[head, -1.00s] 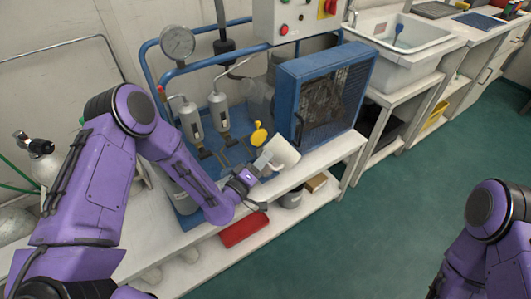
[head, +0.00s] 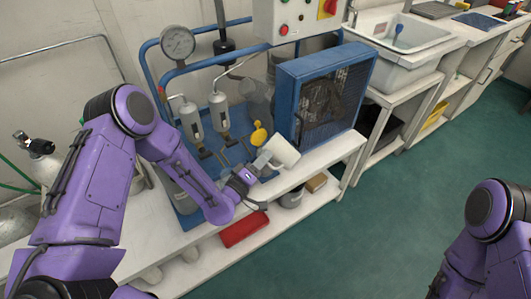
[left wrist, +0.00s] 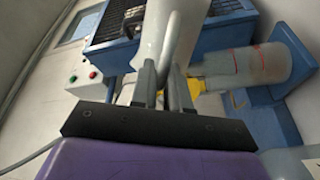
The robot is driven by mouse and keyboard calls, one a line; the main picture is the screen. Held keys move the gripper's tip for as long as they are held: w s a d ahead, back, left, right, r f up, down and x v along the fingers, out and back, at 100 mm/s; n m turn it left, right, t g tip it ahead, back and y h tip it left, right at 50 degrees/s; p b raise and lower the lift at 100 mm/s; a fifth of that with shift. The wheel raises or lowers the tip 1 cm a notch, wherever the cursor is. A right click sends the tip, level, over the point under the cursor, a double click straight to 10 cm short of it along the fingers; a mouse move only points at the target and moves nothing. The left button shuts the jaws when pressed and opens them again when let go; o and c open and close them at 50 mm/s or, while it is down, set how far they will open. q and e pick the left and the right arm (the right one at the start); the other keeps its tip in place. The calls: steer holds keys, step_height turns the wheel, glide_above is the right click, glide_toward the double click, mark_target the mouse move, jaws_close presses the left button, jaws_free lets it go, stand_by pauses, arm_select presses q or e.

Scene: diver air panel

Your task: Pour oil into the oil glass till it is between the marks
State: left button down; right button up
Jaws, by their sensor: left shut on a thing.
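A white jug (head: 284,152) is held tilted in front of the blue compressor frame. My left gripper (head: 259,164) is shut on it. In the left wrist view the fingers (left wrist: 163,92) close on the jug's handle, and the jug's pale body (left wrist: 153,30) rises beyond them. A see-through cylinder with red marks, seemingly the oil glass (left wrist: 245,65), lies to the right of the fingers there, with a yellow part (left wrist: 196,86) at its near end. The yellow part (head: 258,135) also shows beside the jug in the head view. I cannot make out an oil level. My right gripper is out of view.
The caged blue unit (head: 322,95) stands just behind and right of the jug. Two grey filters (head: 191,120) and a gauge (head: 178,42) are behind my left forearm. A red box (head: 244,229) lies on the shelf below.

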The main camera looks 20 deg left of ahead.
arm_select(q)
steer(key=shift+a+r+n+p, duration=0.2)
steer(key=shift+r+n+p, duration=0.15)
steer(key=shift+n, duration=0.65)
stand_by(2.5)
steer(key=shift+d+f+m+b, duration=0.1)
steer(key=shift+f+m+b, duration=0.2)
steer(key=shift+f+m, duration=0.1)
steer(key=m+b, duration=0.1)
steer(key=f+m+b, duration=0.1)
steer(key=m, duration=0.1)
steer(key=shift+d+f, duration=0.15)
steer(key=shift+d, duration=0.2)
steer(key=shift+r+m+p, duration=0.5)
steer(key=shift+r+p, duration=0.15)
